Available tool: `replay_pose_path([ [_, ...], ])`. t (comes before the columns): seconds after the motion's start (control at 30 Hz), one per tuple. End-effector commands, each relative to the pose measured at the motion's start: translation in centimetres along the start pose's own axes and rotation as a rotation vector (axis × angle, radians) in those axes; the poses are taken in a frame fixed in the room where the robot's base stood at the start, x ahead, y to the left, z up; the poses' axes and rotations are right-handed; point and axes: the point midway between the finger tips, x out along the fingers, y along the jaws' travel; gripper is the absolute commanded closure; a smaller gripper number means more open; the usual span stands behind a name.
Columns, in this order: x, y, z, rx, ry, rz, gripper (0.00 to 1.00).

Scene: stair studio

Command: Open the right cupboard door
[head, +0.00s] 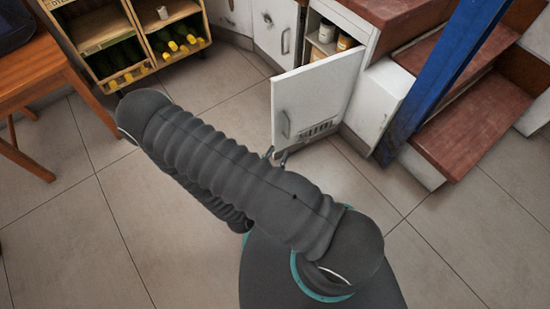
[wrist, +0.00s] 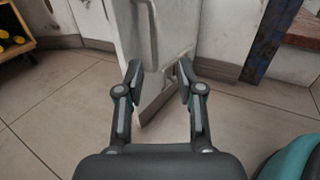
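The right cupboard door (head: 318,92) is white and stands swung well out from its cupboard (head: 352,28) in the head view. Its handle (head: 286,125) is near its free edge, and a vent grille is low on its face. The door (wrist: 133,38) also fills the upper middle of the wrist view. My gripper (wrist: 159,80) is open, its two fingers apart, with the door's lower part showing between and beyond them. In the head view my gripper (head: 275,154) is at the door's lower free corner, largely hidden by my arm. Contact cannot be told.
Jars (head: 326,32) stand inside the open cupboard. A closed white door (head: 270,28) is to its left. A bottle rack (head: 135,45) and wooden table (head: 40,75) are at left. A blue post (head: 440,75) and red-brown steps (head: 480,125) are at right. Tiled floor is clear in front.

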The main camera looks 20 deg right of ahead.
Motion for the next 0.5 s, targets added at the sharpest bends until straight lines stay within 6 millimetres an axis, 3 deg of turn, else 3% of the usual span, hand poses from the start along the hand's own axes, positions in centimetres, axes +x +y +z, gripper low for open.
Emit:
replay_pose_path([
  [0.2, -1.11, -0.01, 0.01, 0.001, -0.001, 0.001, 0.63],
  [0.5, -1.22, -0.04, 0.00, 0.001, 0.000, -0.001, 0.63],
])
